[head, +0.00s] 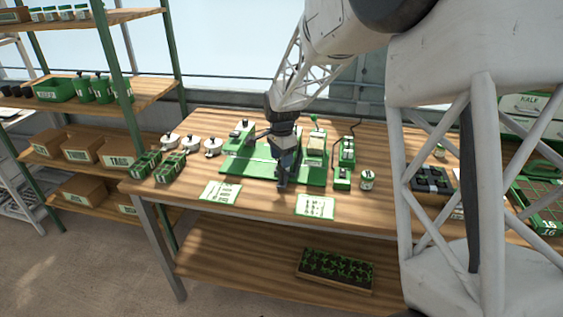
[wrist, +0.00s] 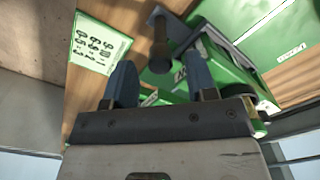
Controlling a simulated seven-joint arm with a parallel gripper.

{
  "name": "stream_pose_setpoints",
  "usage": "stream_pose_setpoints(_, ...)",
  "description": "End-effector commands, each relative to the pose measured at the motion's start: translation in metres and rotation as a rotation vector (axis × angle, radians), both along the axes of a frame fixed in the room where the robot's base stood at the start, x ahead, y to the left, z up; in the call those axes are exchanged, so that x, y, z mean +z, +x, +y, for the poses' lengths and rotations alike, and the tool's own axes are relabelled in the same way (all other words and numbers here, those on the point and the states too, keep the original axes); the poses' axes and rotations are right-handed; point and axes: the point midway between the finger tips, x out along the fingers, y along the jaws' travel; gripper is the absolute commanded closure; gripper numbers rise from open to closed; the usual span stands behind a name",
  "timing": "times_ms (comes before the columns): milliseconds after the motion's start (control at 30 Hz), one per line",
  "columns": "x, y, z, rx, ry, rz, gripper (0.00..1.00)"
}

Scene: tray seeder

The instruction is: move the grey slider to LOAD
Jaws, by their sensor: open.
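My gripper (head: 283,182) is over the front middle of the green seeder (head: 313,179) on the wooden bench, pointing down. In the wrist view its two blue fingers (wrist: 161,62) are apart with a gap between them. A dark round-ended post (wrist: 159,54) with a grey bar (wrist: 158,14) above it shows just beyond and between the fingertips. I cannot tell whether this is the grey slider, or whether the fingers touch it. A green box-like part of the seeder (wrist: 222,60) lies right of it. The slider cannot be made out in the head view, and no LOAD mark is readable.
Printed cards (head: 220,191) and (head: 315,206) lie along the bench front. White pots (head: 213,146) and green seed trays (head: 145,165) stand left. A shelf rack (head: 125,95) is at far left.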

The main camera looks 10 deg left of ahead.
Motion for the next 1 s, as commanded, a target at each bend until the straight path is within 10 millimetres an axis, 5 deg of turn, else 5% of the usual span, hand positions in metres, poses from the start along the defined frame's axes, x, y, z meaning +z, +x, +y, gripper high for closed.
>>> stream_pose_setpoints(567,-0.019,0.0,0.0,0.0,0.0,0.0,0.48)
stream_pose_setpoints(900,-0.019,0.0,0.0,0.0,0.0,0.0,1.0)
stream_pose_setpoints(1000,-0.019,0.0,0.0,0.0,0.0,0.0,1.0)
